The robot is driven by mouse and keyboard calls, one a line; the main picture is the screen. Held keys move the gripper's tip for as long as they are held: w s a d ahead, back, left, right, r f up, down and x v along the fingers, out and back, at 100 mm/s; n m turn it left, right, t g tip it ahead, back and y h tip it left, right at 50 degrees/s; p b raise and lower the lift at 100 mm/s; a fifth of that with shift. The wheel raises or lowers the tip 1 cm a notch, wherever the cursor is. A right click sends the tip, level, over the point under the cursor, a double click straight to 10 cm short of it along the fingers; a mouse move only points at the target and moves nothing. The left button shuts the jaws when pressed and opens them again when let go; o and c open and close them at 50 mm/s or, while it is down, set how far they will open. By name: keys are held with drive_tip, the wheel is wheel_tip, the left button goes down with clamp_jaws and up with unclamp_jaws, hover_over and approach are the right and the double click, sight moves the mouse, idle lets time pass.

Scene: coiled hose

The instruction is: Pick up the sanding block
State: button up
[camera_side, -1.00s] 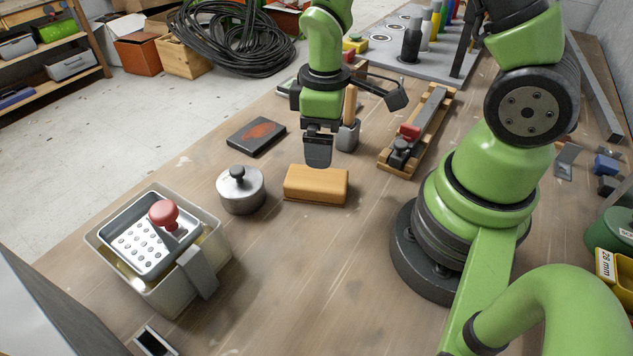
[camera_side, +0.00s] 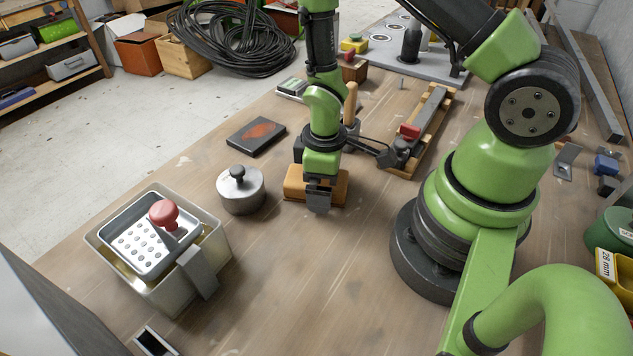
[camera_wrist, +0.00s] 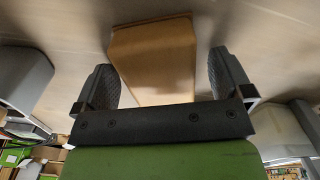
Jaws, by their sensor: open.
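The sanding block, a tan-orange rectangular block (camera_side: 297,184), lies on the wooden bench near the middle of the side view. My gripper (camera_side: 319,198) is over it, pointing down. One dark finger shows in front of the block's near face; the other finger is hidden. In the wrist view the block (camera_wrist: 152,62) lies between the two textured fingers of my gripper (camera_wrist: 164,80), with a gap on each side. The gripper is open and holds nothing.
A round metal weight with a black knob (camera_side: 240,190) stands left of the block. A metal bin with a perforated tray (camera_side: 215,243) is at lower left. A dark flat box (camera_side: 256,136) lies behind. A wooden-railed fixture (camera_side: 436,120) lies behind right. Bench in front is clear.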

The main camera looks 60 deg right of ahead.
sight(300, 172)
drive_tip(key=shift+c, duration=0.2)
drive_tip(key=c, duration=1.1)
wheel_tip(300, 172, up, 9)
drive_tip(key=shift+w+r, duration=0.1)
drive_tip(key=shift+r, duration=0.1)
drive_tip(key=w+r+m, duration=0.1)
drive_tip(key=r, duration=0.1)
drive_tip(key=w+r+m, duration=0.1)
drive_tip(key=r+m, duration=0.1)
drive_tip(key=r, duration=0.1)
drive_tip(key=w+a+r+m, duration=0.1)
drive_tip(key=w+r, duration=0.1)
drive_tip(key=r, duration=0.1)
drive_tip(key=shift+r+m, duration=0.15)
drive_tip(key=shift+m, duration=0.15)
